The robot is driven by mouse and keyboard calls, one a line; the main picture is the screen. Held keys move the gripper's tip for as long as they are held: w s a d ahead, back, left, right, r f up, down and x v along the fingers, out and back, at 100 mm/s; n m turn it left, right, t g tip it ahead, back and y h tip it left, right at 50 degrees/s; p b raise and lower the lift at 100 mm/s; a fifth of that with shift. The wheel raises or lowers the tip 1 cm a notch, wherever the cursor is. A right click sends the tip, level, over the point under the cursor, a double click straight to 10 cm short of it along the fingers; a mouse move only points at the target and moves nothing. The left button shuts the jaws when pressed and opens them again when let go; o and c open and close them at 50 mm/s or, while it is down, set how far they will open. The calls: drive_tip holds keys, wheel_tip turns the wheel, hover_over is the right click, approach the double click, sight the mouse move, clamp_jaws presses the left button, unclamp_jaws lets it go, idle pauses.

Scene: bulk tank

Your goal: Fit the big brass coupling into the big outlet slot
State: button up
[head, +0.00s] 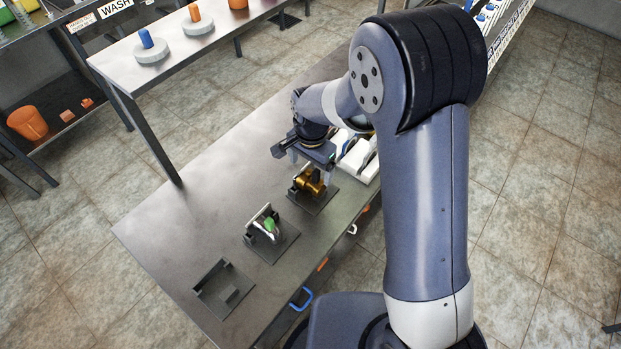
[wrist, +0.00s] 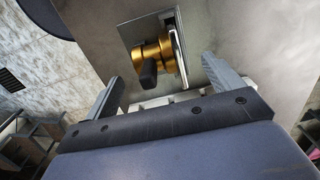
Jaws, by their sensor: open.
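The brass coupling (head: 309,181) sits in a dark square holder (head: 318,203) on the metal table, below my gripper. It also shows in the wrist view (wrist: 153,53), gold with a black lever, beside an upright pale plate. My gripper (head: 308,164) is open above the coupling, and its two fingers (wrist: 162,85) stand apart with nothing between them. A second holder with a green-handled part (head: 270,224) stands nearer on the table. An empty dark slot (head: 222,288) lies nearest the front corner. I cannot tell which slot is the big outlet slot.
White slotted blocks (head: 356,156) stand on the table just right of my gripper. A side bench (head: 200,45) holds round discs with coloured knobs. The left part of the metal table (head: 190,215) is clear. A blue handle (head: 301,299) sticks out at the front edge.

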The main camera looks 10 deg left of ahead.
sight(312, 175)
drive_tip(key=shift+d+f+p, duration=0.15)
drive_tip(key=shift+f+p, duration=0.1)
drive_tip(key=shift+f, duration=0.8)
drive_tip(key=shift+d+f+p, duration=0.1)
drive_tip(key=shift+f+p, duration=0.15)
drive_tip(key=shift+f, duration=0.8)
drive_tip(key=shift+c, duration=0.5)
drive_tip(key=shift+w, duration=0.1)
drive_tip(key=c, duration=1.3)
drive_tip(key=shift+o, duration=0.2)
